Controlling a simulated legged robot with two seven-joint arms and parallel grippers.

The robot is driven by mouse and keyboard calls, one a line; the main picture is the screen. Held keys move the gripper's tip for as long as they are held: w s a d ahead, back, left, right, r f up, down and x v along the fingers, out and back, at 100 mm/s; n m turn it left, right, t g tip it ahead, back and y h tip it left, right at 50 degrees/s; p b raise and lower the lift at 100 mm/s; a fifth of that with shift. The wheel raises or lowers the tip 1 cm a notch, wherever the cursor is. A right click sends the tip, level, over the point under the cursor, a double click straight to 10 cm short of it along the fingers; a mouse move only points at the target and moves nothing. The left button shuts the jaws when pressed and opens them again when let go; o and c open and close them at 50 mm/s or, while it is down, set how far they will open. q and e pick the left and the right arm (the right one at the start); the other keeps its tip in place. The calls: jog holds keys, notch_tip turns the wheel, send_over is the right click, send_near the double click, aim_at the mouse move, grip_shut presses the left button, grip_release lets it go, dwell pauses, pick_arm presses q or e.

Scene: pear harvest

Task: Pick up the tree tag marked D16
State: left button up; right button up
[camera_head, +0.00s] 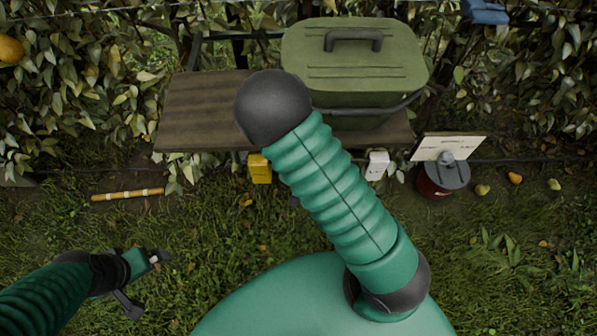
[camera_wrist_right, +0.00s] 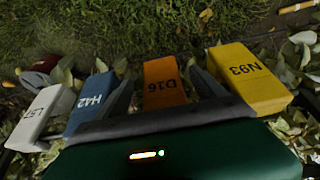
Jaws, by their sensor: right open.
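The orange tag marked D16 (camera_wrist_right: 163,85) shows in the right wrist view between the yellow tag N93 (camera_wrist_right: 250,80) and the blue tag H42 (camera_wrist_right: 92,100). My right gripper (camera_wrist_right: 164,92) is open, with one dark finger on each side of D16; I cannot tell whether they touch it. A white tag marked L57 (camera_wrist_right: 42,117) is at the far left. In the head view my right arm hides D16 and the right gripper; the yellow tag (camera_head: 260,168) and white tag (camera_head: 377,165) show on either side. My left gripper (camera_head: 147,281) is open and empty above the grass.
A wooden bench (camera_head: 200,108) carries a green lidded box (camera_head: 355,65). A red pot with a grey lid (camera_head: 444,175) and a white sign (camera_head: 448,147) stand at the right, near fallen pears (camera_head: 482,190). A yellow stick (camera_head: 128,195) lies on the left ground. Leafy hedge backs the bench.

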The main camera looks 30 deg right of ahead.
jog(key=b+x, duration=0.1)
jog(key=x, duration=0.3)
jog(key=shift+a+f, duration=0.1)
jog(key=shift+f, duration=0.1)
jog(key=shift+r, duration=0.15)
jog(key=shift+c, duration=0.8)
jog(key=c, duration=1.3)
jog(key=shift+r, duration=0.1)
